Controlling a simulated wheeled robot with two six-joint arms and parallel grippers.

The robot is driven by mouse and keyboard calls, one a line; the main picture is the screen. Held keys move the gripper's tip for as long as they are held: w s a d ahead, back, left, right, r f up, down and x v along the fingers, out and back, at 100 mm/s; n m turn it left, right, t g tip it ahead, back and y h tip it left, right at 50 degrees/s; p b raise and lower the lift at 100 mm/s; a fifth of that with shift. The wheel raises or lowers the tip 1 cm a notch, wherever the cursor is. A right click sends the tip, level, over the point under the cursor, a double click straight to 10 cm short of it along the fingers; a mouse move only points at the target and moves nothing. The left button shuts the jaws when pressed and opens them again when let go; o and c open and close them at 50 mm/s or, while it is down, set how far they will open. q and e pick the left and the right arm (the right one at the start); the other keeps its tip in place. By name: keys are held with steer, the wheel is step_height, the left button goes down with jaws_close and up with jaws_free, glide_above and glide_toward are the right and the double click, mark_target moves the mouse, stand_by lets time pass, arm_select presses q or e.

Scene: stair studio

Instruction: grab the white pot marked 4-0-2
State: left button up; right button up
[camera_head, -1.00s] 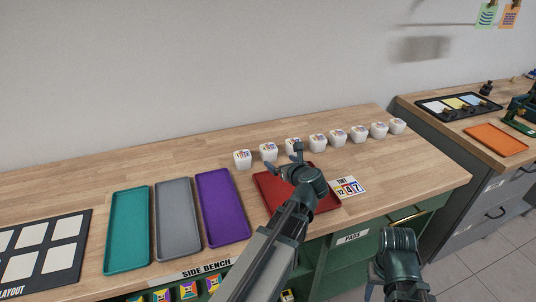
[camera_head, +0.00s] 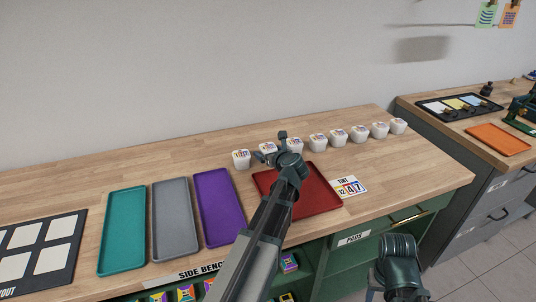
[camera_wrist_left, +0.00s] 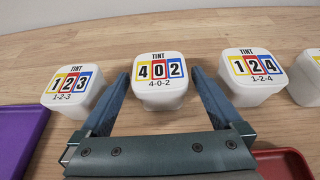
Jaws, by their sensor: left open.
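The white pot marked 4-0-2 (camera_wrist_left: 160,95) stands upright on the bench, between and just beyond my left fingertips in the left wrist view. Its lid reads TINT 402. In the head view the same pot (camera_head: 267,147) is second from the left in the row of pots, partly behind my gripper. My left gripper (camera_head: 272,147) is open and empty, with its two blue-grey fingers (camera_wrist_left: 160,88) spread to either side of the near face of the pot. My right gripper (camera_head: 375,288) is low at the front right of the head view; its fingers are not clear.
Pot 1-2-3 (camera_wrist_left: 72,90) is close on the left and pot 1-2-4 (camera_wrist_left: 252,77) close on the right. A red tray (camera_head: 315,199) lies under my left arm. Purple (camera_head: 219,207), grey and teal trays lie left. A tint card (camera_head: 349,187) lies right of the red tray.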

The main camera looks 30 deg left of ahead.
mark_target(268, 147)
arm_select(q)
steer(key=shift+w+a+f, duration=0.35)
steer(key=shift+w+a, duration=0.1)
steer(key=shift+s, duration=0.1)
steer(key=shift+c, duration=0.4)
steer(key=c, duration=1.3)
steer(key=shift+r, duration=0.15)
steer(key=shift+r+p, duration=0.9)
steer(key=shift+p, duration=0.05)
step_height(268, 147, up, 2)
steer(key=shift+r+p, duration=0.1)
steer(key=shift+p, duration=1)
steer(key=s+d, duration=0.1)
steer(key=d, duration=0.4)
steer(key=s+d, duration=0.1)
steer(key=d, duration=0.9)
steer(key=shift+s+d+r+p, duration=0.4)
